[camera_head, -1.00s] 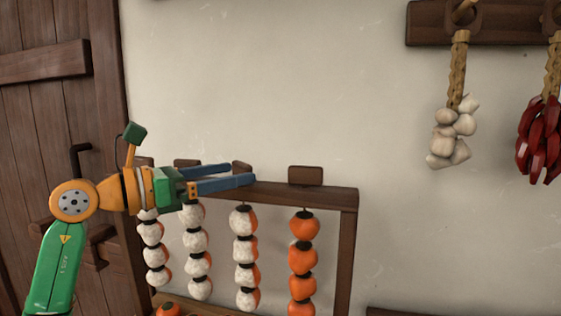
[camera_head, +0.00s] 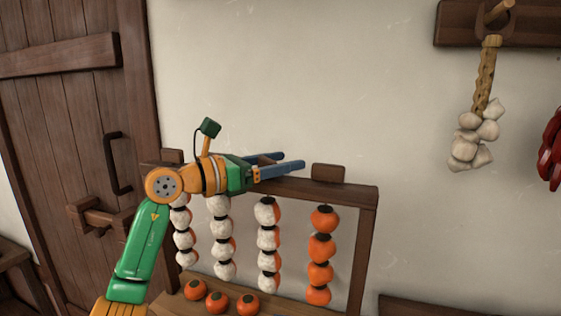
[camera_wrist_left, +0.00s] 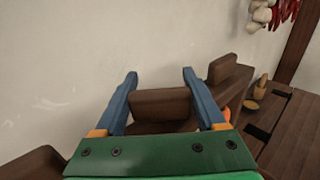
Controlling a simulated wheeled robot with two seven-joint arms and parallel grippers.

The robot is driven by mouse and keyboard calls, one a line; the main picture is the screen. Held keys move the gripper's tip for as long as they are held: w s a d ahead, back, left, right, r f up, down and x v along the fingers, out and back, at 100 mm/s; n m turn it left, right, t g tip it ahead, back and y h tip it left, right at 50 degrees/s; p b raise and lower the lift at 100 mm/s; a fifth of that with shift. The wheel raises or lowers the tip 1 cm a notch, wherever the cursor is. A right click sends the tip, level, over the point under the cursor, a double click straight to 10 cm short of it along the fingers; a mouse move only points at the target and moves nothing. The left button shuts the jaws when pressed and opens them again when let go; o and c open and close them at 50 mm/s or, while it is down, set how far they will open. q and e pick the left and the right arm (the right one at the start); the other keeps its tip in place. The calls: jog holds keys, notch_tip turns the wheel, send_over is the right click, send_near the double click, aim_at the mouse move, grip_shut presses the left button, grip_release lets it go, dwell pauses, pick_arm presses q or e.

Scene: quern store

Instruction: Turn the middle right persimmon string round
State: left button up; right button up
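A dark wooden rack (camera_head: 366,240) holds several hanging persimmon strings, each under a wooden tab. The middle right persimmon string (camera_head: 267,241) shows mostly white faces, with orange along its right side. Its tab (camera_head: 266,158) is partly hidden by my left gripper (camera_head: 293,159). The left gripper is open at the rack's top bar. The far right string (camera_head: 320,262) shows orange. The two left strings show mostly white. My right gripper is not in view.
The far right tab (camera_head: 328,173) stands just beyond my left fingertips. Loose persimmons (camera_head: 217,301) lie on the rack's base. Garlic (camera_head: 473,135) hangs on the wall at right. A wooden door (camera_head: 75,120) is at left. The wall above the rack is clear.

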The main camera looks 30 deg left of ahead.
pick_arm(q)
jog(key=shift+c, duration=0.4)
jog(key=shift+a+n+y, duration=0.1)
jog(key=shift+n+y, duration=0.2)
jog(key=shift+y, duration=0.1)
jog(key=shift+w+a+n+t+y+b, duration=0.1)
jog(key=shift+a+n+t+y+b, duration=0.15)
jog(key=shift+n+y, duration=1.25)
jog(key=shift+s+a+n+t+y+b, duration=0.25)
jog(key=shift+n+y, duration=0.6)
jog(key=shift+y, duration=1.25)
jog(key=shift+w+a+n+t+y+b, duration=0.1)
jog(key=shift+w+a+n+y+b, duration=0.2)
jog(key=shift+n+y, duration=1.2)
jog(key=shift+a+y, duration=0.15)
jog(key=shift+y, duration=0.35)
jog(key=o, duration=1.3)
jog(key=shift+m, duration=0.25)
